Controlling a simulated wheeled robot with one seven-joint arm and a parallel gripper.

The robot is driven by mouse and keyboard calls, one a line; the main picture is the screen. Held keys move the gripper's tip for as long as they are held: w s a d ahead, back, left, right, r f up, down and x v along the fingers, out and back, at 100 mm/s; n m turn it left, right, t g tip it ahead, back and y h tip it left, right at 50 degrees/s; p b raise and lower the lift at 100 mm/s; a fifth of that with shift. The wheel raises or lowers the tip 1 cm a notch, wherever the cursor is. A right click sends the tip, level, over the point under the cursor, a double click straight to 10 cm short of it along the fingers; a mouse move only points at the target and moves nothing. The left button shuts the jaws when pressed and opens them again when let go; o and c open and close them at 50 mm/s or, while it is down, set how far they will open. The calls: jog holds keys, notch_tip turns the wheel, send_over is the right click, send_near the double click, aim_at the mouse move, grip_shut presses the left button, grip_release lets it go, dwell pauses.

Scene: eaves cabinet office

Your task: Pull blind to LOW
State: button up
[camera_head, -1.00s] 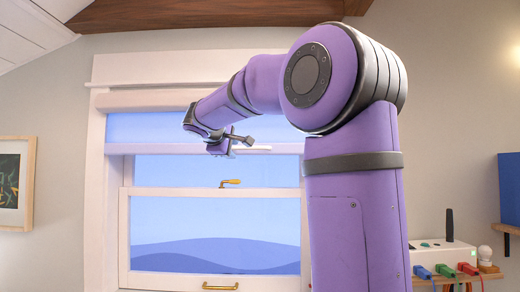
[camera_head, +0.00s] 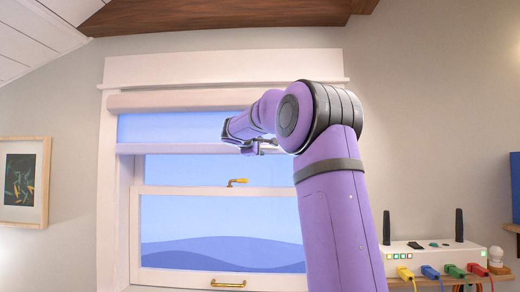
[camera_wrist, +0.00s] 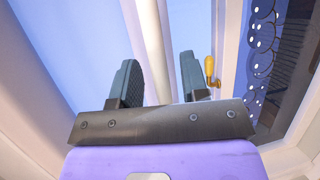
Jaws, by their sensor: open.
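The window blind shows in the head view as a pale roller (camera_head: 180,102), a blue panel (camera_head: 170,128) below it and a pale bottom bar (camera_head: 133,148). The bar is high in the window, above the brass latch (camera_head: 237,182). My gripper (camera_head: 252,149) is in front of the bar's height, and my arm hides the bar's right part. In the wrist view my gripper (camera_wrist: 160,70) is open, with its two dark fingers apart. A pale bar (camera_wrist: 149,35) runs past between the fingertips in that picture. I cannot tell whether they touch it.
The window sash has a brass lower handle (camera_head: 228,283). The brass latch also shows beside the right finger in the wrist view (camera_wrist: 209,70). A framed picture (camera_head: 24,180) hangs at left. A white box with antennas (camera_head: 430,255) and coloured plugs stands at right.

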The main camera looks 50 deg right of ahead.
jog(key=shift+w+d+f, duration=0.15)
jog(key=shift+d, duration=0.45)
grip_shut()
notch_tip(320, 180, down, 40)
grip_release()
jog(key=shift+a, duration=0.1)
